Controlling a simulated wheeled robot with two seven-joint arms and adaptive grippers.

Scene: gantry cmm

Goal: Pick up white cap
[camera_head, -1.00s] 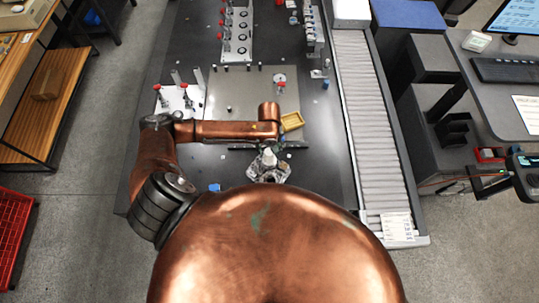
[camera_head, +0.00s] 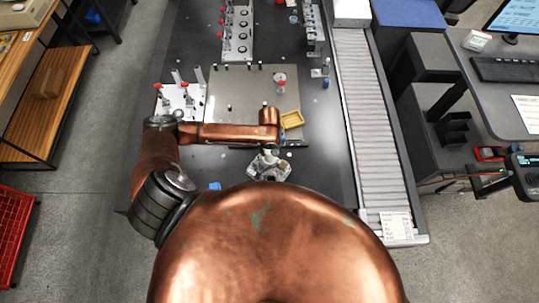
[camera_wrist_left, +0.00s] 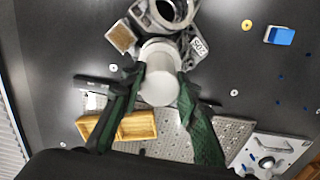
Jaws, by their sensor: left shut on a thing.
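The white cap (camera_wrist_left: 159,88) is a smooth pale cylinder between the dark green fingers of my left gripper (camera_wrist_left: 160,76) in the left wrist view. The gripper is shut on its sides. In the head view the gripper is mostly hidden beneath my copper wrist, and only a small pale bit shows above the grey casting. The cap overlaps the edge of this casting (camera_wrist_left: 190,47) in the wrist view; I cannot tell whether they touch. The casting (camera_head: 268,168) also shows in the head view near the table's front. My right gripper is not in view.
A yellow tray (camera_head: 292,120) lies right of my wrist, close to the gripper in the wrist view (camera_wrist_left: 138,125). A perforated plate (camera_head: 235,95) and a white fixture (camera_head: 180,100) lie behind. A roller conveyor (camera_head: 365,120) runs along the right.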

